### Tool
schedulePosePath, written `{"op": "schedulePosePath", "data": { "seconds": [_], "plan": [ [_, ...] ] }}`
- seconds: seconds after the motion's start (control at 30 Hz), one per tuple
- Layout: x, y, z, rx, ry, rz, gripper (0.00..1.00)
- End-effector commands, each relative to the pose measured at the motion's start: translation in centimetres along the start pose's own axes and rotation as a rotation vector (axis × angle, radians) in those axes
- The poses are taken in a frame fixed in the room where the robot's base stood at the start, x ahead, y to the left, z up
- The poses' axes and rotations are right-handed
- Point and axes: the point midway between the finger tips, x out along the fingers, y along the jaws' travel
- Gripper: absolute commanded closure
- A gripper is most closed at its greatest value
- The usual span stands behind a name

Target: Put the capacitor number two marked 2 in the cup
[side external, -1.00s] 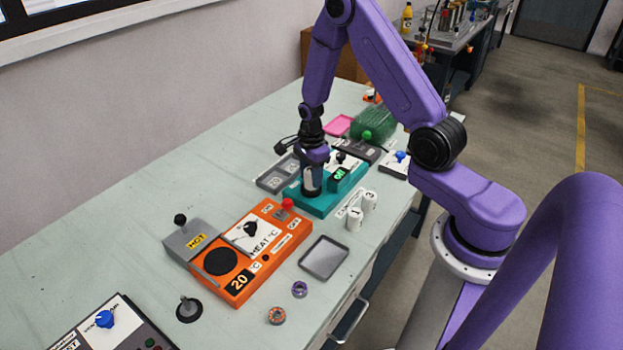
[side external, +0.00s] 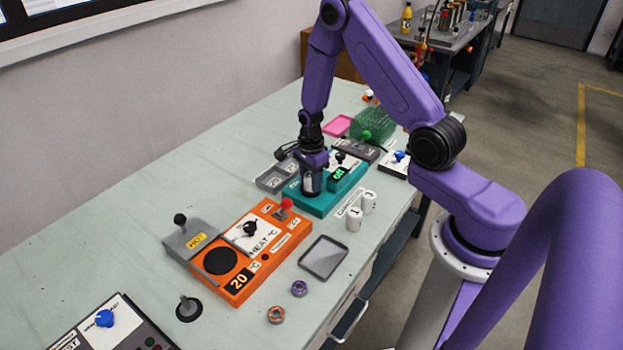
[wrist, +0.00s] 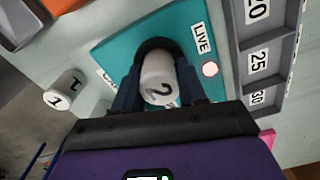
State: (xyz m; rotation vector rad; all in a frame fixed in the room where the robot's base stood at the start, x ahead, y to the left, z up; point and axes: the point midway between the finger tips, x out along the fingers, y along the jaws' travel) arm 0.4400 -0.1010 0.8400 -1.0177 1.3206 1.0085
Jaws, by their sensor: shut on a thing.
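The capacitor marked 2 (wrist: 159,82) is a white cylinder, upright between the two dark fingers of my gripper (wrist: 158,76), which is shut on it. Its number faces the wrist camera. It also shows as a pale shape in the side external view (side external: 310,181), partly covered by my gripper (side external: 311,184). The black round cup (wrist: 153,43) sits on the teal device (side external: 325,205). The capacitor's lower end is at the cup, within its rim as seen from the wrist. How deep it sits is hidden.
White capacitor 1 (side external: 353,219) stands right of the teal device with another white capacitor (side external: 369,202) beside it. A grey compartment tray (side external: 272,178) lies left of the device. The orange heater (side external: 240,285) and an empty grey tray (side external: 324,257) are nearer the camera.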

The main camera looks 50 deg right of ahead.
Motion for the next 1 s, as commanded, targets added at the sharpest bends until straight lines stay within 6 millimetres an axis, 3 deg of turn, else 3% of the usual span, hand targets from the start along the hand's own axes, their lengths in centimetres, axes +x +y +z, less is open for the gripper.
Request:
{"op": "schedulePosePath", "data": {
  "seconds": [0.03, 0.1, 0.37, 1.0],
  "plan": [
    [1.0, 0.2, 0.0, -0.001, 0.0, 0.0, 0.56],
    [1.0, 0.1, 0.0, -0.001, 0.0, 0.0, 0.35],
    [0.4, 0.0, 0.0, -0.001, 0.0, -0.003, 0.35],
    [-9.4, 0.1, 0.0, 0.0, 0.0, -0.002, 0.34]
  ]
}}
